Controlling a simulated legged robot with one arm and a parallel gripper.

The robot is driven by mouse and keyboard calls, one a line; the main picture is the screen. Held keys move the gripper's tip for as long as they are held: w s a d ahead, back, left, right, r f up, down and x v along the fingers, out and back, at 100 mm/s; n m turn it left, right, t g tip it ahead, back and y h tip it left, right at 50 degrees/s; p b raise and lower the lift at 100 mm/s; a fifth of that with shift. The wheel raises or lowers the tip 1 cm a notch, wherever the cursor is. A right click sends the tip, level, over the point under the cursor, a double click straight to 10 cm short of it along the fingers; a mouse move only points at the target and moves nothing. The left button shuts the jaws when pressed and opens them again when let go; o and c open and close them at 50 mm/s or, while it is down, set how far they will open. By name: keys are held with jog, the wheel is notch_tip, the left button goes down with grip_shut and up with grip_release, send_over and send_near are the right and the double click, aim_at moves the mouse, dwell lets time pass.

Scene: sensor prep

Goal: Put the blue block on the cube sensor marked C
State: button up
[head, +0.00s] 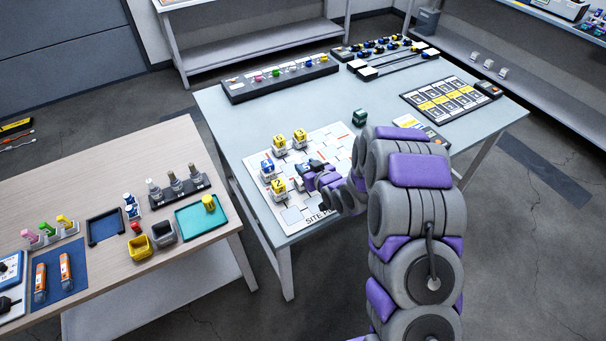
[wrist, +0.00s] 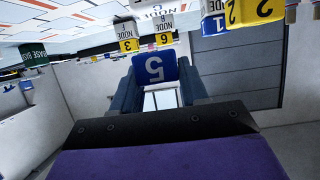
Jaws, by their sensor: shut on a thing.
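My gripper (wrist: 155,90) is shut on a blue block (wrist: 153,68) marked 5, which sits between its dark fingers. In the wrist view, which looks upside down, the white cube sensor marked C (wrist: 153,22) is at the top middle, with no coloured block visible on it. The held block appears apart from it, on its upper side. In the head view my gripper (head: 311,178) is low over the right side of the sensor group, and its arm hides part of the board. Contact cannot be told there.
Nearby sensors carry a blue block (head: 267,165) marked 1, a yellow block (head: 278,185) marked 2, and two more yellow blocks (head: 279,140) (head: 300,135). They stand close on the white site board (head: 323,143). A green box (head: 359,117) stands behind to the right.

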jog(key=shift+w+a, duration=0.3)
jog(key=shift+w, duration=0.05)
jog(key=f, duration=0.1)
jog(key=a+f+b, duration=0.1)
jog(key=f, duration=0.2)
jog(key=shift+w+a, duration=0.15)
jog(key=shift+a, duration=0.25)
jog(key=shift+d+r, duration=0.15)
jog(key=shift+d, duration=0.4)
jog(key=o, duration=0.7)
jog(key=shift+d, duration=0.1)
jog(key=shift+c, duration=0.2)
jog(key=o, duration=0.3)
jog(key=shift+o, duration=0.8)
jog(key=shift+a, duration=0.5)
jog(key=shift+d, duration=0.15)
jog(key=p+v, duration=0.2)
jog(key=v, duration=1)
jog(key=shift+d+r, duration=0.1)
jog(key=shift+r, duration=0.05)
